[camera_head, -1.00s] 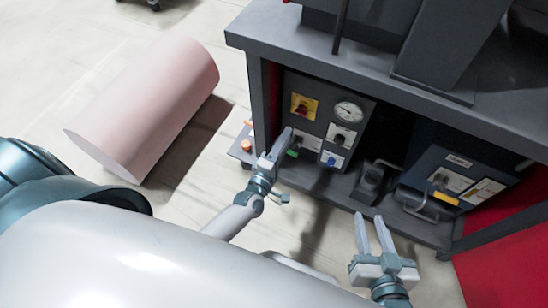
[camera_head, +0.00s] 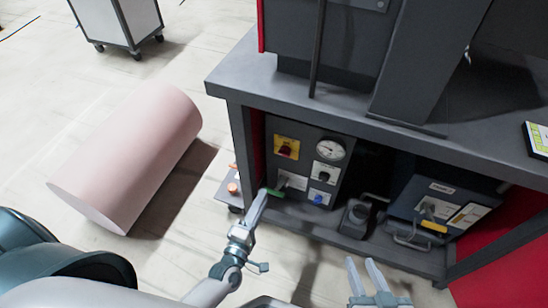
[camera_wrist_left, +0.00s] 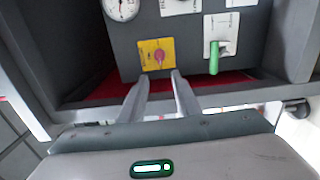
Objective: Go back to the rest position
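I cannot tell whether the fingers touch anything. My right gripper (camera_head: 363,264) is open and empty, low in the head view, below the bench's lower shelf.
The dark bench (camera_head: 290,95) overhangs the control box (camera_head: 310,140) and a blue-grey case (camera_head: 440,195). A pink cylinder (camera_head: 130,155) lies on the floor at the left. A white cart (camera_head: 135,20) stands behind it.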

